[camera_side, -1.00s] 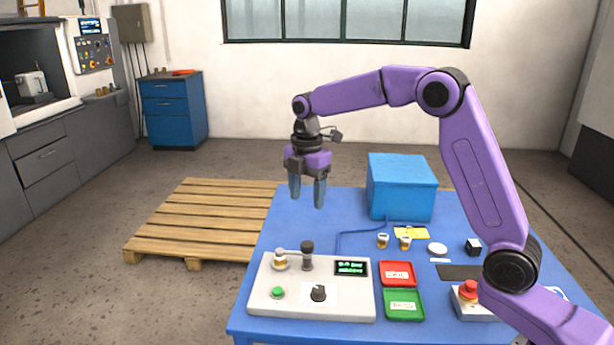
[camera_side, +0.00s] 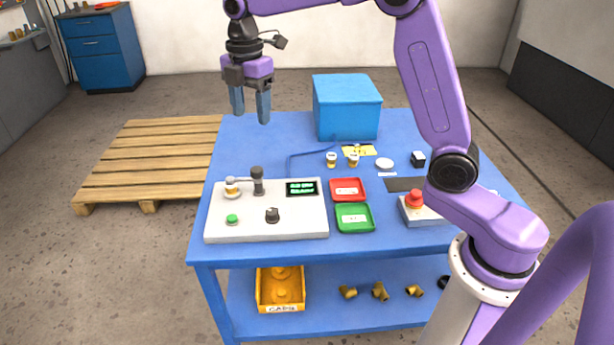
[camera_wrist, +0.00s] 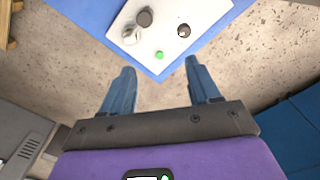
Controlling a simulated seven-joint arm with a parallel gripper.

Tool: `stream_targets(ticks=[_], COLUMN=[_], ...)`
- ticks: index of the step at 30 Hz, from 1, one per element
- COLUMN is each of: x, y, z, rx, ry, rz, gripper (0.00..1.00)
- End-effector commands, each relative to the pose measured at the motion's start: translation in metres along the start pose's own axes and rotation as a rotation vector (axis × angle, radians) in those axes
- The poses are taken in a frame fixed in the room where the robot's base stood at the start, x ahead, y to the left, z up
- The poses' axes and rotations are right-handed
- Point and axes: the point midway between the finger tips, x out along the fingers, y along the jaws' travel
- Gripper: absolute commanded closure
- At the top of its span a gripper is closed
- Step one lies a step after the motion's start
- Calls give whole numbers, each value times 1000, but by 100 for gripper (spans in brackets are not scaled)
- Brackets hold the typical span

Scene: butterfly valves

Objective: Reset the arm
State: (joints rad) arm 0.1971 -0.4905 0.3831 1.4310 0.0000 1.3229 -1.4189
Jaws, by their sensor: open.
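My gripper (camera_side: 250,117) hangs pointing down in the side view, at the upper left above the table's back left corner. Its blue fingers are apart with nothing between them. In the wrist view the two fingers (camera_wrist: 158,67) are also spread and empty. The grey test panel (camera_side: 290,222) lies on the table, in front of and below my gripper. A small brass and white valve (camera_side: 231,188) sits on it, beside a dark post (camera_side: 257,182). The panel (camera_wrist: 160,58) also shows at the top of the wrist view, with its green button (camera_wrist: 159,55).
A blue box (camera_side: 347,107) stands at the table's back. Two small valves (camera_side: 331,160) (camera_side: 353,160), a red tray (camera_side: 348,199), a green tray (camera_side: 340,224) and a red stop button (camera_side: 415,198) are on the blue table (camera_side: 270,150). A yellow bin (camera_side: 262,290) is on the lower shelf.

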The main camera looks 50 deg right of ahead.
Motion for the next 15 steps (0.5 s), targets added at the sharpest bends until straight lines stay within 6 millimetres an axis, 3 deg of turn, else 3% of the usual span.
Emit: stream_targets(ticks=[7,15], x=[4,16], y=[-68,-150], z=[-35,-52], rx=[125,269], ry=[3,9], rz=[5,8], gripper=[39,39])
